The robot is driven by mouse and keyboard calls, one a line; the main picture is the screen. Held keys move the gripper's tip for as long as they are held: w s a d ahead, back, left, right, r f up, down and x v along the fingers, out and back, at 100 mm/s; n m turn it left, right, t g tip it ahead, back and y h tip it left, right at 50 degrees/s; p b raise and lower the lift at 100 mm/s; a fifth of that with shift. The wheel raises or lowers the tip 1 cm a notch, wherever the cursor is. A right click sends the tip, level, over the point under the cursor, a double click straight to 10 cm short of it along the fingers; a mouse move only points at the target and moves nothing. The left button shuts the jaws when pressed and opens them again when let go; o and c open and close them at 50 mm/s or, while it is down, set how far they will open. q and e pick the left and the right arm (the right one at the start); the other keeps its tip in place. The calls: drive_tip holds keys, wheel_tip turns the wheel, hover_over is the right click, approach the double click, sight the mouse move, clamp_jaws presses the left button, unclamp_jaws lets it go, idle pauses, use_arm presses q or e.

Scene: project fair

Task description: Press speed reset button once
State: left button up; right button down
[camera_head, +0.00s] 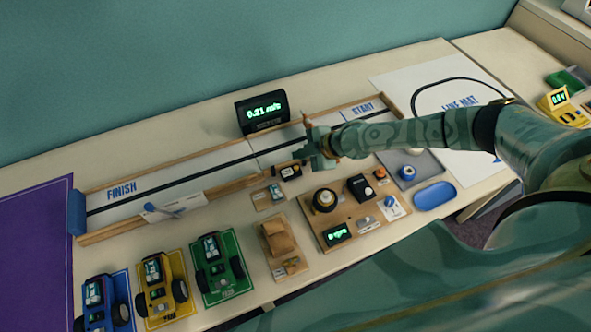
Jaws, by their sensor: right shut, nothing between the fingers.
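A black speed display (263,113) stands behind the track and reads about 0.11 m/s in green. My right gripper (318,150) is shut and empty, above the track in front of and to the right of the display. Its arm reaches in from the right and covers part of the track. A small dark box (290,172) sits just below the gripper at the track's front edge. I cannot make out which part is the speed reset button; it may be too small to tell or hidden by my gripper. My left gripper is not in view.
The track (122,199) runs from FINISH at left to START at right. In front lie a wooden board with knobs (350,222), a wooden block (278,238) and several toy cars on coloured mats (222,262).

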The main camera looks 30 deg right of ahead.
drive_tip(key=shift+f+b, duration=0.85)
drive_tip(key=shift+f, duration=0.5)
drive_tip(key=shift+f, duration=0.15)
idle(0.8)
drive_tip(key=shift+f+b, duration=0.25)
drive_tip(key=shift+b, duration=0.2)
drive_tip(key=shift+f+b, duration=0.4)
drive_tip(key=shift+f, duration=0.05)
idle(0.4)
drive_tip(key=shift+r, duration=0.1)
drive_tip(key=shift+r+p, duration=0.45)
drive_tip(key=shift+r, duration=0.35)
wheel_tip(320, 180, up, 5)
drive_tip(key=p, duration=0.3)
